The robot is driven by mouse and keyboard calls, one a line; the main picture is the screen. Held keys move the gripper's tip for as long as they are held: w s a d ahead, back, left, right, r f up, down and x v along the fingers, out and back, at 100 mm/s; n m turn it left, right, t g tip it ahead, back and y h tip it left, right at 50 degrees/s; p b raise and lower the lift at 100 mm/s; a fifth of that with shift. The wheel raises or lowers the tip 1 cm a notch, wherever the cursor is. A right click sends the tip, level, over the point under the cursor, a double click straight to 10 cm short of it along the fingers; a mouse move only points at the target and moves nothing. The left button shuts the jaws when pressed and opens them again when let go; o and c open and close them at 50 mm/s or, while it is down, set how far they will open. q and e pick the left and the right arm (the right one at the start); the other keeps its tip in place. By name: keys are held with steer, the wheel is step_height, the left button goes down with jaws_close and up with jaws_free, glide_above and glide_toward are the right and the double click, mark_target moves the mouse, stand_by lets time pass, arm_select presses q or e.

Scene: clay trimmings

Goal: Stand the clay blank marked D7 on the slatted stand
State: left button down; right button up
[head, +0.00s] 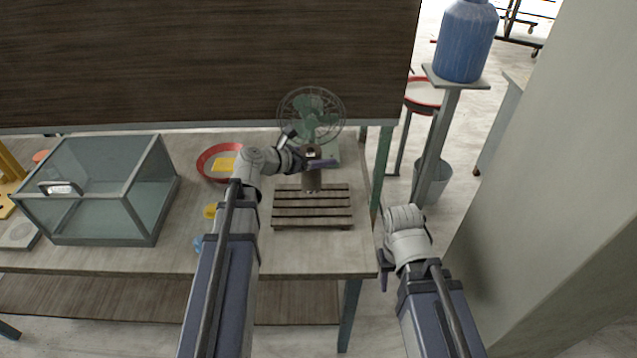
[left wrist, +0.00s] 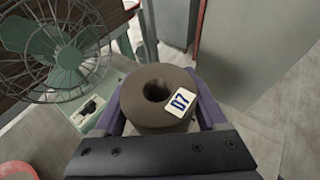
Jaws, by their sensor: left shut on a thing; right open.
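The clay blank marked D7 (left wrist: 150,112) is a brown cylinder with a hole in its top and a white D7 tag. My left gripper (head: 314,162) is shut on it; in the left wrist view the fingers sit on both sides of it. My right gripper (head: 383,268) is open and empty, beyond the table's right edge.
A green fan (head: 312,112) stands close behind the stand; it also shows in the left wrist view (left wrist: 60,50). A red round tray (head: 206,160) with a yellow item lies left of my left gripper. A glass case (head: 100,190) stands at the left. The stand's front slats are clear.

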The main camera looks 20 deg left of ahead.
arm_select(q)
step_height(320, 180, down, 6)
steer(key=b, duration=0.5)
steer(key=shift+f, duration=0.2)
arm_select(e)
step_height(320, 180, down, 6)
steer(key=shift+f, duration=0.2)
arm_select(q)
steer(key=shift+f, duration=0.15)
jaws_free()
arm_select(e)
steer(key=shift+f, duration=0.15)
arm_select(q)
steer(key=p, duration=0.4)
glide_toward(302, 175)
steer(key=x, duration=0.6)
steer(key=shift+d, duration=0.1)
steer(key=shift+v, duration=0.8)
arm_select(e)
steer(key=shift+r, duration=2.45)
